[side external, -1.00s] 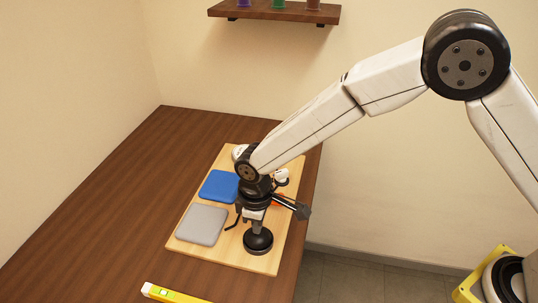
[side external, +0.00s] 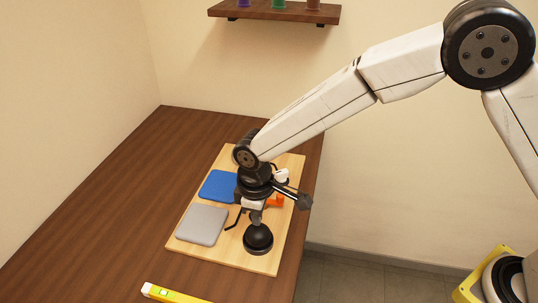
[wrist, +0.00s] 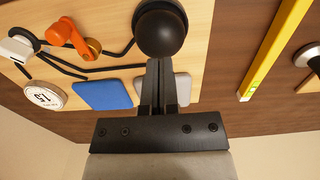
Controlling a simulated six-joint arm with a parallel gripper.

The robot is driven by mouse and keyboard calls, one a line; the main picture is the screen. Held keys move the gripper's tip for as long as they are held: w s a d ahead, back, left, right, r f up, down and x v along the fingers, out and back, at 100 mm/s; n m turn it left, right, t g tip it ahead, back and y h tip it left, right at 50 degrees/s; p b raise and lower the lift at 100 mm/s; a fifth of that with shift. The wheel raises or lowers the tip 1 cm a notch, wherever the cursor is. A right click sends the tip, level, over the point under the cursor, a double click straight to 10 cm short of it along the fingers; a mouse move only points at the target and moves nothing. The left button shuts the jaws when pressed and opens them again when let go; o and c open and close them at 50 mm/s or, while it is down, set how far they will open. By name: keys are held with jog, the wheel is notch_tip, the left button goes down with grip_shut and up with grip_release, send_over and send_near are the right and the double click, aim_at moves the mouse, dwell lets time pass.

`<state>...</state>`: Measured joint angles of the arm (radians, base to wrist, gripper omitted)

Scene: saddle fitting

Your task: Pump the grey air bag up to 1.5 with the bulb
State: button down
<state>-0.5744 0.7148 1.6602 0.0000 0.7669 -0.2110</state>
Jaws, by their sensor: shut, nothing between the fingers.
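The black rubber bulb (side external: 258,241) stands on the wooden board near its front right. It also shows at the top of the wrist view (wrist: 160,30). My gripper (side external: 256,218) is shut and empty, pointing down over the bulb; I cannot tell whether its tips touch it. The grey air bag (side external: 202,224) lies flat-looking on the board left of the bulb, and is partly hidden behind my fingers (wrist: 158,62) in the wrist view. A white round gauge (wrist: 45,95) carries a marking like 1.5; I cannot make out a needle.
A blue pad (side external: 218,185) lies behind the grey bag. An orange handle (wrist: 62,33) and a white fitting (wrist: 20,45) join black hoses. The wooden board (side external: 212,260) sits on the brown table (side external: 110,200). A yellow level (side external: 175,294) lies at the table's front.

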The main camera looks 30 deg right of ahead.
dwell(0.3)
jog(key=shift+r, duration=2.55)
jog(key=shift+d, duration=0.55)
jog(key=s+d+m+t, duration=0.1)
jog(key=s+d+m, duration=0.3)
jog(key=d, duration=0.8)
jog(key=s+d+m+t, duration=0.1)
jog(key=s+d+m, duration=0.4)
jog(key=s+d, duration=0.4)
jog(key=d, duration=0.4)
jog(key=shift+d+r+t, duration=0.2)
jog(key=shift+r+t, duration=0.1)
jog(key=shift+w, duration=0.1)
